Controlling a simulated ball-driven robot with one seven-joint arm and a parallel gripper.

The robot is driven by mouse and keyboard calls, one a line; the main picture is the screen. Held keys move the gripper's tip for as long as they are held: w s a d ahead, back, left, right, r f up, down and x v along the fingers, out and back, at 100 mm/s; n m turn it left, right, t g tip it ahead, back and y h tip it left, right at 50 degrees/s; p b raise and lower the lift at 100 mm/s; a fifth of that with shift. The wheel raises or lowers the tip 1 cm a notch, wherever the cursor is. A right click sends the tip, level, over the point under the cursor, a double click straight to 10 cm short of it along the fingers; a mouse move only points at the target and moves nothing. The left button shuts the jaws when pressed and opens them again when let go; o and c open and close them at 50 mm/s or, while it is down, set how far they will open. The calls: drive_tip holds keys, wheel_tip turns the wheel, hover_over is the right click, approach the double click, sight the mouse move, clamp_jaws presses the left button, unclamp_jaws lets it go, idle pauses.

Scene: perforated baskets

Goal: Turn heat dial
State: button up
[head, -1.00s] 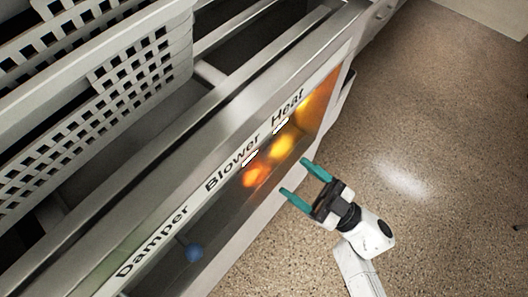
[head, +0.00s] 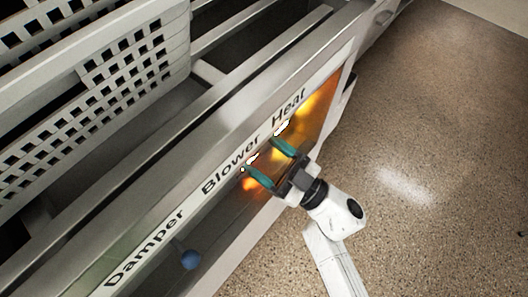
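The label "Heat" (head: 289,107) is on the slanted pale strip of the appliance, upper right of "Blower" (head: 231,174). A white bright mark (head: 281,128) shows just under "Heat", and amber glow spreads over the recessed panel (head: 310,105). I cannot make out a separate heat dial; the glare and my fingers cover that area. My gripper (head: 262,157) has two teal fingers spread apart, with a clear gap between them. They reach over the glowing panel, one finger near "Heat" and the other near the orange glow (head: 250,183) below "Blower". Contact cannot be told.
A blue round knob (head: 190,259) sits below the label "Damper" (head: 145,247). Pale perforated baskets (head: 178,50) stand at the upper left, behind metal rails. The speckled floor (head: 430,130) at the right is open.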

drive_tip(key=c, duration=1)
drive_tip(key=shift+c, duration=0.2)
drive_tip(key=shift+n+p, duration=0.3)
drive_tip(key=shift+n, duration=0.1)
drive_tip(key=shift+w+d+r+n+g+h+p, duration=0.15)
drive_tip(key=shift+n+g+h+p, duration=0.4)
drive_tip(key=shift+n+g+p, duration=1.8)
drive_tip(key=shift+s+a+r+n+t+h+p, duration=0.15)
drive_tip(key=shift+n+h+p, duration=0.65)
drive_tip(key=shift+n, duration=3.3)
drive_tip(key=shift+w+d+r+n+g+h+p, duration=0.15)
drive_tip(key=shift+n+g+h+p, duration=0.2)
drive_tip(key=shift+n+g+p, duration=2)
drive_tip(key=shift+n+t+b, duration=0.5)
drive_tip(key=shift+n+t, duration=0.5)
drive_tip(key=shift+t, duration=0.25)
drive_tip(key=o, duration=1)
drive_tip(key=shift+o, duration=0.2)
drive_tip(key=shift+r, duration=0.1)
